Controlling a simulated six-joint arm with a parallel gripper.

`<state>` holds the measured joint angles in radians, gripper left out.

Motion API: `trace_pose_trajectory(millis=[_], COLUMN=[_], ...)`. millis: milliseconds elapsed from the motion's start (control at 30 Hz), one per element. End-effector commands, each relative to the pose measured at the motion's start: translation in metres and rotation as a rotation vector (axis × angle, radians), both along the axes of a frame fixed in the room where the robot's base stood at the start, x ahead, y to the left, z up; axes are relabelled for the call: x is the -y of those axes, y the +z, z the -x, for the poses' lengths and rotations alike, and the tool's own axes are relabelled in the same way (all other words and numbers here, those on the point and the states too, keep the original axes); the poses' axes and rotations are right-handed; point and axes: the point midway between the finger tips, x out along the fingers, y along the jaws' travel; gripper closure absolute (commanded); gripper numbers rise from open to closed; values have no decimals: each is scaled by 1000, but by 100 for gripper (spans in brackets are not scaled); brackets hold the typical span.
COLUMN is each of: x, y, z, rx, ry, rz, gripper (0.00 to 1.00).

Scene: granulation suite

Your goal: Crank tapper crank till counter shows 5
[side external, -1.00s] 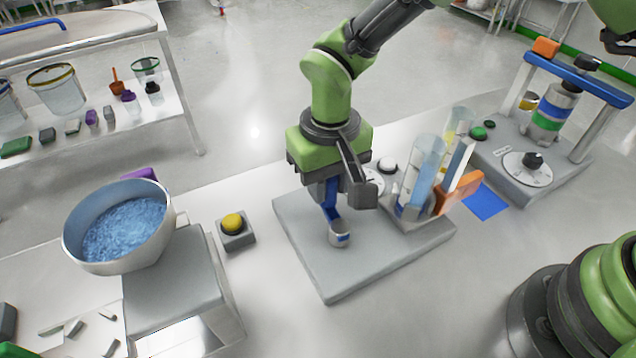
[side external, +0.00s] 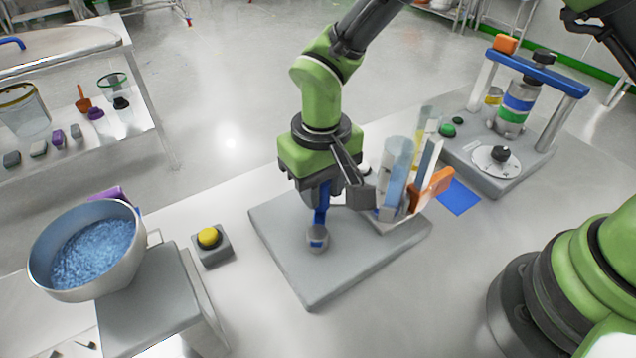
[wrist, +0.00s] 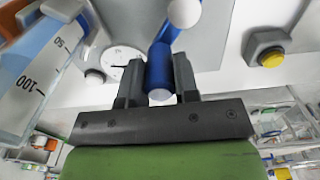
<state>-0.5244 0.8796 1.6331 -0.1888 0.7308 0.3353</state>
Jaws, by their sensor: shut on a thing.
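The tapper is a grey base plate (side external: 300,275) with measuring cylinders at its back right. Its crank has a blue arm (side external: 320,214) running down to a grey round hub (side external: 317,239). My gripper (side external: 330,192) is over the plate, shut on the crank's handle. In the wrist view, the blue crank (wrist: 157,62) sits between both fingers of my gripper (wrist: 157,72), and the hub end is at the top edge. A round white dial (wrist: 122,62) is beside the left finger; its reading is too small to tell. My gripper hides part of the dial in the side view.
A clear cylinder with blue contents (side external: 394,170) and an orange part (side external: 430,190) stand close right of my gripper. A yellow button (side external: 208,237) and a bowl of blue granules (side external: 88,250) are left. A blue-framed press (side external: 537,75) stands back right.

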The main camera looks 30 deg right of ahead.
Motion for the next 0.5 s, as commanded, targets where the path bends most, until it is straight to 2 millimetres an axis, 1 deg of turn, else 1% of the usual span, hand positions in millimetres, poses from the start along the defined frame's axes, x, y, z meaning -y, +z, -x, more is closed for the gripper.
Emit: trace_pose_trajectory(millis=[300, 500], x=[12, 14], y=[0, -1], z=[18, 21], rx=[-5, -3], ry=[-1, 0], rz=[1, 1], gripper=[86, 87])
